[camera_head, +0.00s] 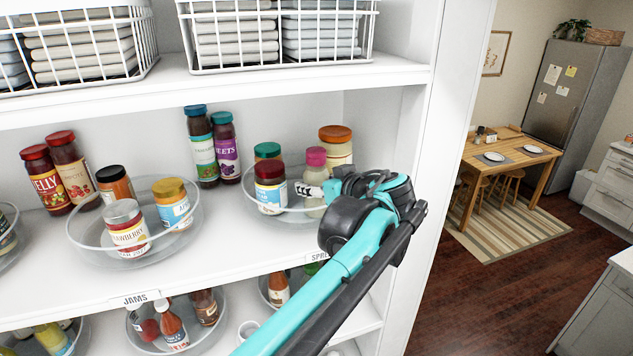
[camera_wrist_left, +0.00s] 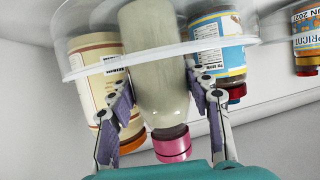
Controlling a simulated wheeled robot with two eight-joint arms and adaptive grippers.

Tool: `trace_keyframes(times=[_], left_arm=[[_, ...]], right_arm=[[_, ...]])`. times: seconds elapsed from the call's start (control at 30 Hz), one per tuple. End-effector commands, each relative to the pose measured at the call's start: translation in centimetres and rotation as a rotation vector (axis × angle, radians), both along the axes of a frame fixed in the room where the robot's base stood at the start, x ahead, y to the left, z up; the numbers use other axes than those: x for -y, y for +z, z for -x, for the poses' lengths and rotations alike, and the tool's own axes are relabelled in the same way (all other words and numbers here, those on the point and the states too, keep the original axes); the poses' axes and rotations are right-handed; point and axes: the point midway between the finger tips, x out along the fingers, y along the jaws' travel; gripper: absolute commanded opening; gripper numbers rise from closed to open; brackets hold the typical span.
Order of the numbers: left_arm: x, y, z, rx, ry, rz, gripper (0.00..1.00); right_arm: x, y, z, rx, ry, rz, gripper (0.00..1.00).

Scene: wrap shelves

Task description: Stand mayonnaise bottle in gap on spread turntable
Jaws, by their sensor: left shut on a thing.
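The mayonnaise bottle, pale with a pink cap (camera_head: 316,156), is upright over the right part of the clear spread turntable (camera_head: 262,208). In the left wrist view, which is upside down, the bottle (camera_wrist_left: 152,45) is between the two fingers of my left gripper (camera_wrist_left: 158,88). My left gripper (camera_head: 318,190) is shut on the bottle's body from the right. Whether the base touches the turntable is hard to tell. My right gripper is out of view.
The jams turntable (camera_head: 80,235) is further left. The shelf above with wire baskets (camera_head: 280,68) and the white right side panel (camera_head: 440,130) bound the space.

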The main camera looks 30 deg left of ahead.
Motion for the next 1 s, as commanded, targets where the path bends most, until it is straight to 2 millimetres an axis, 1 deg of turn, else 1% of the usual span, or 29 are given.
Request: trace_keyframes(times=[0.27,0.3,0.33,0.37,0.63,0.73,0.87,1.0], left_arm=[[0.0,-0.3,0.0,0.0,0.0,-0.001,0.0],[0.0,-0.3,0.0,0.0,0.0,0.0,0.57],[0.0,-0.3,0.0,0.0,0.0,0.0,0.65],[0.0,-0.3,0.0,0.0,0.0,0.0,0.7],[0.0,-0.2,0.0,0.0,0.0,0.0,0.7],[0.1,0.1,0.1,0.0,0.0,0.0,0.7],[1.6,0.6,0.8,0.001,-0.004,0.0,0.7],[4.1,1.7,2.1,0.0,-0.006,0.0,0.7]], right_arm=[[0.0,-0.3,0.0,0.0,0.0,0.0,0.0],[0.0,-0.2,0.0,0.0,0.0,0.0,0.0],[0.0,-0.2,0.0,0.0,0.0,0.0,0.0],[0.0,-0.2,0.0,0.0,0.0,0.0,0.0],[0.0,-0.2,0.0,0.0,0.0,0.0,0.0],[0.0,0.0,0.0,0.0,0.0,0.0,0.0],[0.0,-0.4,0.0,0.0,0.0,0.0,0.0],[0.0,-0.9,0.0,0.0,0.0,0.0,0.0]])
